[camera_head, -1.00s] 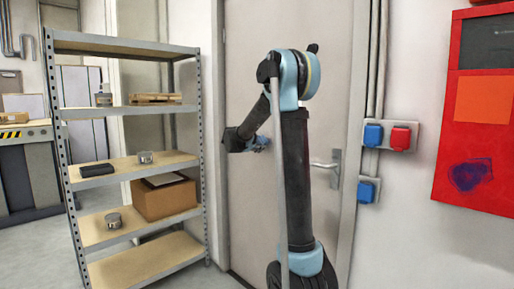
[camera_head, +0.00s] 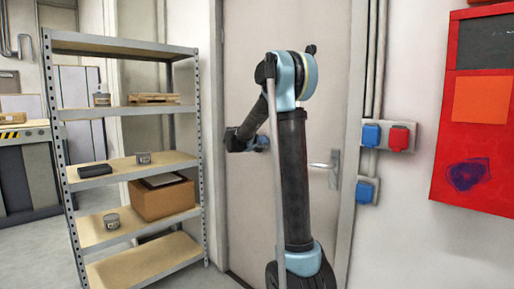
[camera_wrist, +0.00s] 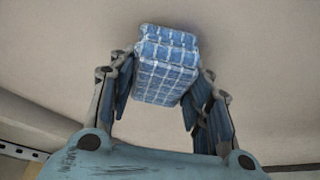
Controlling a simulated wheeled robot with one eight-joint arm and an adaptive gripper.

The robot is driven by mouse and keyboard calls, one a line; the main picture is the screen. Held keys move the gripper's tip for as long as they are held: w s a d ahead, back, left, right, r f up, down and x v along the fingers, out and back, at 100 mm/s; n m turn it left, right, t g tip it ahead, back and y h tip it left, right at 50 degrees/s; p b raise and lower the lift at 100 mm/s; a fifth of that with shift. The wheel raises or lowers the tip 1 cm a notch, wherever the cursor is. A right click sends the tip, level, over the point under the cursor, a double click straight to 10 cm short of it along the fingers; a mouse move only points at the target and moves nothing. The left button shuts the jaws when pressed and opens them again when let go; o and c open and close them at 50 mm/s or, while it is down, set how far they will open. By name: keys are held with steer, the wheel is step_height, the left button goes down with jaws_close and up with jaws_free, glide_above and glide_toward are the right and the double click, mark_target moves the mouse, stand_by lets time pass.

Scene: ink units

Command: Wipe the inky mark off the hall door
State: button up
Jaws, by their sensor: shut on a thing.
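The hall door (camera_head: 247,60) is a plain grey-beige panel with a lever handle (camera_head: 325,166), partly behind my arm. My gripper (camera_head: 260,142) is at the door, left of the handle. In the wrist view my gripper (camera_wrist: 166,88) is shut on a blue-and-white checked cloth pad (camera_wrist: 168,70), between its fingers. The pad's far end is at or very near a plain pale surface; I cannot tell whether it touches. No inky mark shows on the visible part of the door; my arm hides some of it.
A metal shelf (camera_head: 125,110) with boxes and tins stands close on the left. Blue and red sockets (camera_head: 385,135) sit on the wall to the right. A red board (camera_head: 490,130) there carries a purple scribble (camera_head: 468,174).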

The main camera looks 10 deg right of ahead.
mark_target(264, 143)
steer(key=shift+w+d, duration=0.1)
steer(key=shift+d, duration=0.05)
steer(key=shift+s+d, duration=0.6)
steer(key=shift+s, duration=0.25)
steer(key=shift+s+d, duration=0.6)
steer(key=shift+s, duration=0.2)
steer(key=shift+w, duration=0.15)
steer(key=shift+w+a+r, duration=0.1)
steer(key=shift+w+a, duration=0.3)
steer(key=shift+w, duration=0.2)
steer(key=shift+w+a, duration=0.4)
steer(key=shift+w, duration=0.2)
steer(key=shift+w+a, duration=0.25)
steer(key=shift+w, duration=0.2)
steer(key=shift+c, duration=1)
